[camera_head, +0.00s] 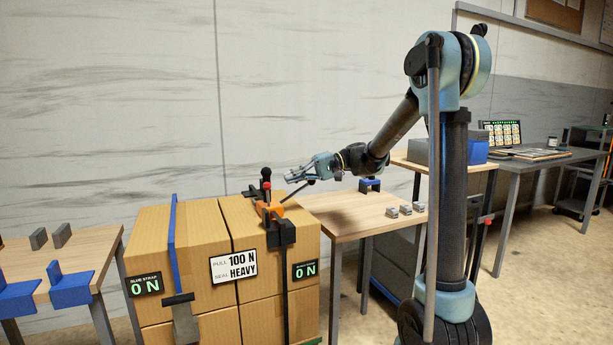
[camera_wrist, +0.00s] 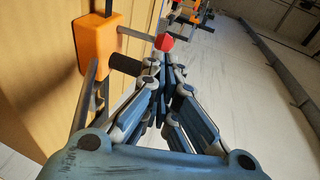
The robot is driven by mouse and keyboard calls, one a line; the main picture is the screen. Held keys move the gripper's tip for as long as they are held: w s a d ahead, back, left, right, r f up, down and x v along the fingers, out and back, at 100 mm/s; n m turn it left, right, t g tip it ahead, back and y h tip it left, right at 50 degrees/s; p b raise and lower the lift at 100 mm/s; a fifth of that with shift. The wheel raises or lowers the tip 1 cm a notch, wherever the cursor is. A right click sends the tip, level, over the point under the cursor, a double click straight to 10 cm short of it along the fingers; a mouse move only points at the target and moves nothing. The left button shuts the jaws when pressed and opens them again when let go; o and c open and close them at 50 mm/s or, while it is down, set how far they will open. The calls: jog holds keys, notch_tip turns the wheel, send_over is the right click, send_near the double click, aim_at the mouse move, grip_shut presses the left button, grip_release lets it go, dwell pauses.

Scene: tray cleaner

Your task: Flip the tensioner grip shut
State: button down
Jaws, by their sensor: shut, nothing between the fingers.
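The tensioner (camera_head: 269,211) is an orange tool with black parts on top of the right-hand carton stack. A lever with a red knob (camera_head: 266,186) stands up from it, with a black grip (camera_head: 265,173) just above the knob in the head view. My gripper (camera_head: 289,178) is shut and empty, just right of the red knob. In the wrist view the orange tensioner body (camera_wrist: 100,46) lies upper left, with a black cylindrical grip (camera_wrist: 125,65) beside my fingers. The red knob (camera_wrist: 164,42) appears just beyond my fingertips (camera_wrist: 162,62); I cannot tell whether they touch.
The cartons (camera_head: 200,237) carry a blue strap (camera_head: 172,240) and a black strap (camera_head: 285,270). Both force displays read 0 N, and a sign (camera_head: 233,265) reads 100 N, HEAVY. A wooden table (camera_head: 345,213) with small metal blocks stands to the right.

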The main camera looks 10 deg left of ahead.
aim_at(268, 195)
jog(key=shift+x, duration=2.25)
